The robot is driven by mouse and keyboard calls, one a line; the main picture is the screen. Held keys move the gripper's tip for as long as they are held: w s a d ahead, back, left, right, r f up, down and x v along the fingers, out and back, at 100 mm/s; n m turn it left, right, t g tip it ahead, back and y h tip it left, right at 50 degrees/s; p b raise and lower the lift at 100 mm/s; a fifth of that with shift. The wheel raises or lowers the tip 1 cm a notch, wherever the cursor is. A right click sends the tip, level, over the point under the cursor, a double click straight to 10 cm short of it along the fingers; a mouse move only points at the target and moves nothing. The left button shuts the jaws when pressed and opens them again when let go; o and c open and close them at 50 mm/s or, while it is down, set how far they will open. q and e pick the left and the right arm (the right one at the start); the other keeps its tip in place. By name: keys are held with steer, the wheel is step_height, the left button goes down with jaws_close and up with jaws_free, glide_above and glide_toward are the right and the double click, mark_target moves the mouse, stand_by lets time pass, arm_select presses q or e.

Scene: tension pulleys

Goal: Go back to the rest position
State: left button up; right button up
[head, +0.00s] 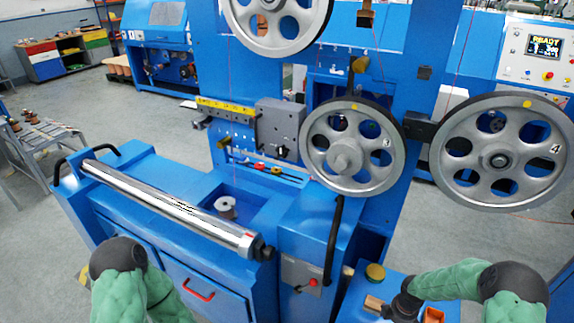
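My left arm enters at the lower left, in a green sleeve with a black joint, and bends down out of the picture. My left gripper is not in view. My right arm, also green with a black joint, enters at the lower right and reaches left over a small blue stand (370,293). It ends in a dark part, my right gripper (404,303), low over the stand. Its fingers cannot be made out, so I cannot tell whether it is open or holds anything.
A blue machine carries large grey pulleys (350,165), (498,160) and a chrome roller (165,203). A spool (226,207) sits in a recess behind the roller. A lever box (301,273) with a red knob is near the stand. A grey rack (42,140) stands at the left.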

steer(key=s+a+f+m+y, duration=0.2)
steer(key=s+a+m, duration=0.1)
steer(key=a, duration=0.6)
steer(key=s+a+f+m+y, duration=0.1)
steer(key=s+a+m+y, duration=0.2)
steer(key=a, duration=0.7)
steer(key=s+a+m+h, duration=0.1)
steer(key=s+a+m, duration=0.6)
steer(key=s+m, duration=0.1)
steer(key=shift+s+a+f, duration=0.25)
steer(key=shift+a+f, duration=0.05)
steer(key=shift+a, duration=0.05)
